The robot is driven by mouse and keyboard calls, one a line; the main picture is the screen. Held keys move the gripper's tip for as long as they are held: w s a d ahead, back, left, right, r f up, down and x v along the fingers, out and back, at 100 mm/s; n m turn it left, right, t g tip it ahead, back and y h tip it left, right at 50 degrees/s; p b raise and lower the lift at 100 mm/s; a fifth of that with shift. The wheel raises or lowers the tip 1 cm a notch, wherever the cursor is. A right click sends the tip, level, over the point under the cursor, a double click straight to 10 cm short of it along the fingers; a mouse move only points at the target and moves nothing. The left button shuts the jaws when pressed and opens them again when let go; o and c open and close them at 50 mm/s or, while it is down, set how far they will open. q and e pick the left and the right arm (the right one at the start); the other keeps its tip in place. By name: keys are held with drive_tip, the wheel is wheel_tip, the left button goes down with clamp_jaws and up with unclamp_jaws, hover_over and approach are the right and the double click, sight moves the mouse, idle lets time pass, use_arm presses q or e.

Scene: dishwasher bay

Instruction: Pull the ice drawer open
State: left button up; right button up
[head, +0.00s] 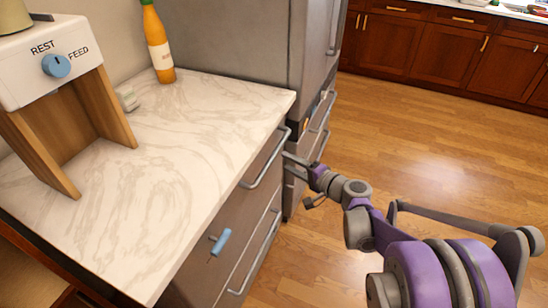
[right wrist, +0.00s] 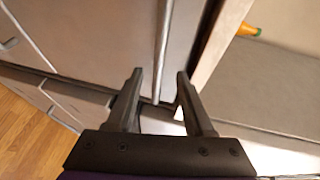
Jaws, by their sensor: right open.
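The grey fridge (head: 235,40) stands behind the counter, with several stacked drawer fronts and bar handles (head: 326,112) on its lower right face. No readable label shows which drawer is the ice drawer. My right gripper (head: 292,165) is open in front of the lower fridge drawers, near the counter's far corner. In the right wrist view its two fingers (right wrist: 159,95) stand apart with nothing clearly held between them. Pale panels and a seam lie beyond them; contact with a handle cannot be told. My left gripper is not in view.
The marble counter (head: 190,130) carries an orange bottle (head: 158,45) and a dispenser with a blue knob (head: 56,65). The counter cabinet's drawers have bar handles and a small blue handle (head: 220,241). Wooden floor (head: 400,130) is free between fridge and red-brown cabinets (head: 450,50).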

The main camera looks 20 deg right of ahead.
sight(274, 153)
drive_tip(key=b+x, duration=0.1)
drive_tip(key=x, duration=0.6)
drive_tip(key=shift+w+f, duration=0.1)
drive_tip(key=shift+w, duration=0.05)
clamp_jaws()
idle(1.2)
